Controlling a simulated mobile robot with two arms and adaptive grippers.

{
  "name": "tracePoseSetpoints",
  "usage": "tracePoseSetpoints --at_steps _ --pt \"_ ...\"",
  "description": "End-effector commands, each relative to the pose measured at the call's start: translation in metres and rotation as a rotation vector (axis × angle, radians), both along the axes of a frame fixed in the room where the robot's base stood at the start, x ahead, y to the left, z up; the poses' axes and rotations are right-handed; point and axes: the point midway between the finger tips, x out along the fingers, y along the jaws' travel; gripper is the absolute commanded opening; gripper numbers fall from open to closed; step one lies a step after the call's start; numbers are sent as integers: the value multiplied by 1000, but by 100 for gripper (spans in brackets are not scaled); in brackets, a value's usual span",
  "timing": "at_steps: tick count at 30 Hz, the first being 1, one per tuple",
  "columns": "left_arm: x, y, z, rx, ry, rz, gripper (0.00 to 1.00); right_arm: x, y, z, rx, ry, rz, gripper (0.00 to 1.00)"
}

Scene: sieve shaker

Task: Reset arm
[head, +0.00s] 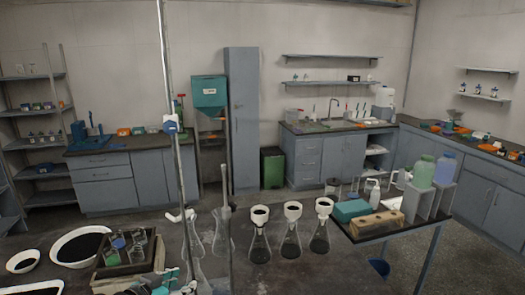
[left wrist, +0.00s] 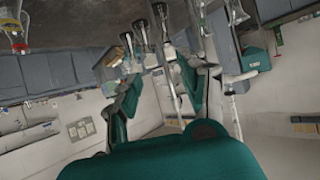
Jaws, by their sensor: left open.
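My left gripper (head: 167,283) shows only in small part at the bottom edge of the head view, as teal and grey pieces near the front of the dark bench. That view is upside down. My right gripper is in neither view.
Conical flasks with funnels (head: 291,228) stand on the dark bench, beside tall metal rods (head: 186,190). White bowls of dark material (head: 80,247) and a wooden tray (head: 125,265) are at left. A side table (head: 375,235) with bottles (head: 423,172) is at right.

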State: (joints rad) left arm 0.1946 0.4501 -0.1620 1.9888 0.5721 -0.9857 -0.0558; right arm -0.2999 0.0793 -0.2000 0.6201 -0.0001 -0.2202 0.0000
Motion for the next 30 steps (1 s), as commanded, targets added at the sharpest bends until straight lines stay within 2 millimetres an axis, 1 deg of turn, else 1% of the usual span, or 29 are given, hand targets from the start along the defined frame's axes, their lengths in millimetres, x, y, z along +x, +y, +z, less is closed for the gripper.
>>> tracePoseSetpoints --at_steps 1,2,3,5,6,9,10,12,15,17,18,24,26,30 --pt "-31 -10 -31 18 75 1 42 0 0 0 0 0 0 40" --pt "-47 -13 -46 33 116 7 42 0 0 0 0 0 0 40" --pt "-71 -17 -65 53 173 15 42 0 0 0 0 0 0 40" --pt "-106 -20 -88 81 252 33 42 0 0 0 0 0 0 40" --pt "-127 -21 -99 97 299 47 42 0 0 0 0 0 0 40" --pt "-171 -20 -119 129 397 81 42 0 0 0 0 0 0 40" --pt "-183 -19 -124 137 424 91 42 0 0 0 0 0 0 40" --pt "-208 -17 -132 154 480 115 42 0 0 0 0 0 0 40" --pt "-240 -13 -140 175 552 147 42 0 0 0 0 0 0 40" --pt "-258 -11 -143 187 591 166 42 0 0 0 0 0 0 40" --pt "-270 -9 -145 194 619 180 42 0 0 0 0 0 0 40" --pt "-325 0 -149 228 744 248 42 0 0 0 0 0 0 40" --pt "-318 0 -170 232 745 245 42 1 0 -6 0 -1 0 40" --pt "-310 -1 -208 235 756 241 42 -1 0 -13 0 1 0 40"
